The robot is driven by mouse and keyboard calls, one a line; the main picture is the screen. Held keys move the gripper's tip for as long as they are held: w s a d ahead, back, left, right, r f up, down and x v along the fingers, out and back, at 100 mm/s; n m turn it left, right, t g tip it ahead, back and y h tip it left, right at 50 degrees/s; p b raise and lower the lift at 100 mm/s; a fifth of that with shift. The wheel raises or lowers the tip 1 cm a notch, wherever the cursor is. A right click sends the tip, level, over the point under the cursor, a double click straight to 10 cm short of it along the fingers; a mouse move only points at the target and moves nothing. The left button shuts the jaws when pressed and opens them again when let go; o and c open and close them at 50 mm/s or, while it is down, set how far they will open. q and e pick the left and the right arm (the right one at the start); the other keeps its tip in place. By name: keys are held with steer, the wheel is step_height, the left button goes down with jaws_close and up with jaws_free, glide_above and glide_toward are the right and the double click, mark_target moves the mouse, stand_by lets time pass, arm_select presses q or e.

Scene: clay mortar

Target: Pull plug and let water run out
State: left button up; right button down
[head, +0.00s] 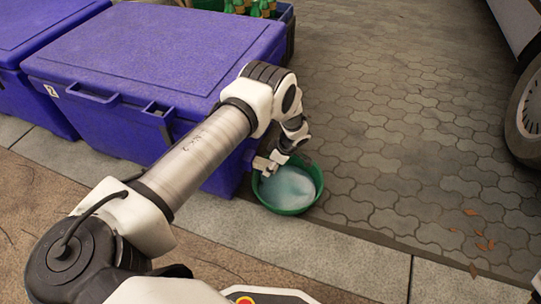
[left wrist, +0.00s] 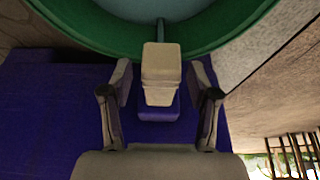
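The purple cooler box (head: 150,62) has a short purple spout (head: 245,160) low on its right end. In the left wrist view a beige block-shaped plug (left wrist: 161,75) sits at the purple spout (left wrist: 159,108). My left gripper (head: 268,165) is at the spout. In the left wrist view its fingers (left wrist: 160,85) stand open on both sides of the plug, with a visible gap on each side. A green basin (head: 318,188) with pale bluish liquid (head: 287,187) stands below. A thin grey-blue strip (left wrist: 160,30) extends from the plug across the basin's rim; I cannot tell whether it is water. My right gripper is not in view.
A second purple box (head: 30,40) stands at the far left. A crate with green-topped bottles (head: 262,8) is behind the cooler box. A vehicle wheel (head: 527,115) is at the right edge. The paving (head: 400,130) between is clear, with a few dry leaves (head: 482,240).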

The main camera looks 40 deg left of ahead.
arm_select(q)
steer(key=shift+r, duration=0.15)
steer(key=v, duration=1.1)
steer(key=shift+d+r, duration=0.25)
steer(key=shift+r, duration=0.05)
steer(key=shift+w, duration=0.1)
